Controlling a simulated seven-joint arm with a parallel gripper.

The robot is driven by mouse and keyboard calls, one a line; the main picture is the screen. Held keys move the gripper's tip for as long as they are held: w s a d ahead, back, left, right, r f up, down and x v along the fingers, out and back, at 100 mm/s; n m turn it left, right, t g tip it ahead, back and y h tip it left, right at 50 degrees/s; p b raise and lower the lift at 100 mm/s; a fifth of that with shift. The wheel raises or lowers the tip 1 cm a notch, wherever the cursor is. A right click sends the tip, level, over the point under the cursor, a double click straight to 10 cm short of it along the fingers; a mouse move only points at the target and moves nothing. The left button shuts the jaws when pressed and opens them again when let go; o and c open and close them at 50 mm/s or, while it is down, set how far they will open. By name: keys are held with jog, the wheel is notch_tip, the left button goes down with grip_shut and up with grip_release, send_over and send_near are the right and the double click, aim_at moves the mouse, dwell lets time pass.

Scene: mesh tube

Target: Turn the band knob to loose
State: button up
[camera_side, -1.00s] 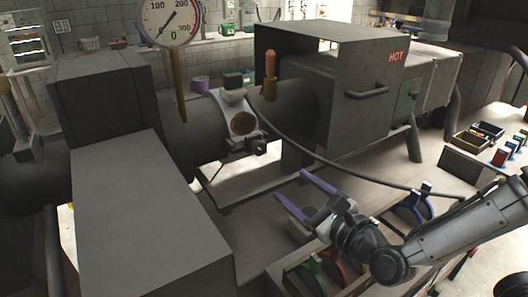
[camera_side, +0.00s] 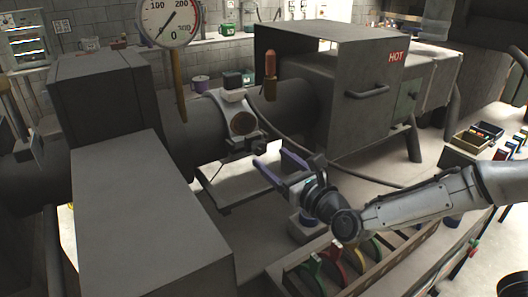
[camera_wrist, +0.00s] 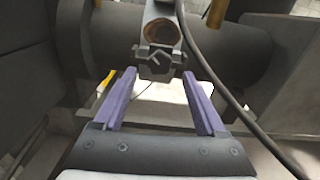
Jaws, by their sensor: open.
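The band knob (camera_side: 243,147) is a dark, lobed piece on the front lower side of the pale band (camera_side: 212,108) around the dark tube. In the wrist view the knob (camera_wrist: 160,62) shows just beyond the fingertips, roughly centred between them, under a round brownish disc (camera_wrist: 161,33). My gripper (camera_side: 271,156) has two purple fingers, spread open with nothing between them. It is to the right of and slightly below the knob in the side view, pointing at it. In the wrist view my gripper (camera_wrist: 159,74) seems apart from the knob. I cannot read any loose or tight marking.
A dark cable (camera_side: 300,154) runs from the band behind my gripper; it passes close to the right finger in the wrist view (camera_wrist: 205,75). A dark box marked HOT (camera_side: 350,95) stands right. A rack with coloured clamps (camera_side: 333,262) lies below the arm.

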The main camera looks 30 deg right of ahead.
aim_at(262, 150)
jog(key=shift+w, duration=2.25)
grip_shut()
